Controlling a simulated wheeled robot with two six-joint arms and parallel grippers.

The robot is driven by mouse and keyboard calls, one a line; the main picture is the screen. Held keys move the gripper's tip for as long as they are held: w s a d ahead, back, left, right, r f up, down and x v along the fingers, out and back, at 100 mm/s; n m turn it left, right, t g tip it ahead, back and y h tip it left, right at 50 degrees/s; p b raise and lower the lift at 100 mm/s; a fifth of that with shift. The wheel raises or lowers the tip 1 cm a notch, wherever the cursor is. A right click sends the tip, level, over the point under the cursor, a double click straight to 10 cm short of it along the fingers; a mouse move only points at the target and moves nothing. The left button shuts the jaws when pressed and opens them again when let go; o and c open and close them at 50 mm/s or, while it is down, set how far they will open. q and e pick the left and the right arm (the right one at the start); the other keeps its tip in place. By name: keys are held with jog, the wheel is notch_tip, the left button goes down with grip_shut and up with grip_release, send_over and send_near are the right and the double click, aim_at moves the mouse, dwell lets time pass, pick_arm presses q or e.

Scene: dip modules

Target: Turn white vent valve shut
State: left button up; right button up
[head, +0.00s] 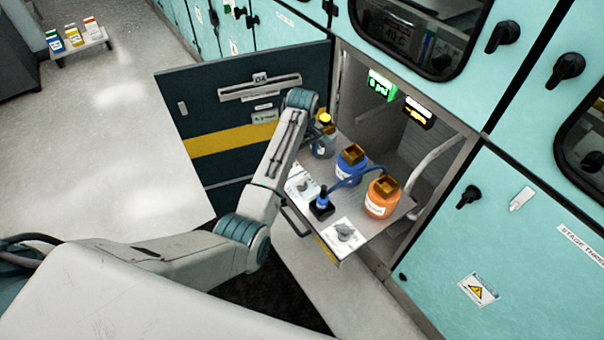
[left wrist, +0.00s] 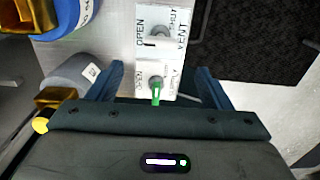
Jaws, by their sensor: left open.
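The white vent valve (left wrist: 158,36) sits on a white plate lettered OPEN, SHUT and VENT, in the upper middle of the left wrist view. Its small pale handle is hard to make out, and I cannot tell its exact setting. A second valve with a green handle (left wrist: 156,91) is below it, between my left gripper's fingers. My left gripper (left wrist: 162,80) is open and empty over this plate, with the vent valve just beyond its fingertips. In the head view, the valve plate (head: 301,186) shows on the pulled-out shelf, and my arm hides the left fingers. My right gripper is not in view.
The shelf holds an orange bottle (head: 380,203), a blue bottle (head: 351,171) and a grey yellow-capped bottle (head: 322,146). A blue hose (head: 350,180) crosses it. A grey knob (head: 344,232) is at its front corner. The open dark door (head: 215,105) stands left.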

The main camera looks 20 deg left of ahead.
aim_at(302, 176)
pick_arm(q)
notch_tip(302, 176, down, 10)
jog(key=shift+r+p, duration=0.15)
jog(key=shift+p, duration=0.45)
jog(key=c, duration=1)
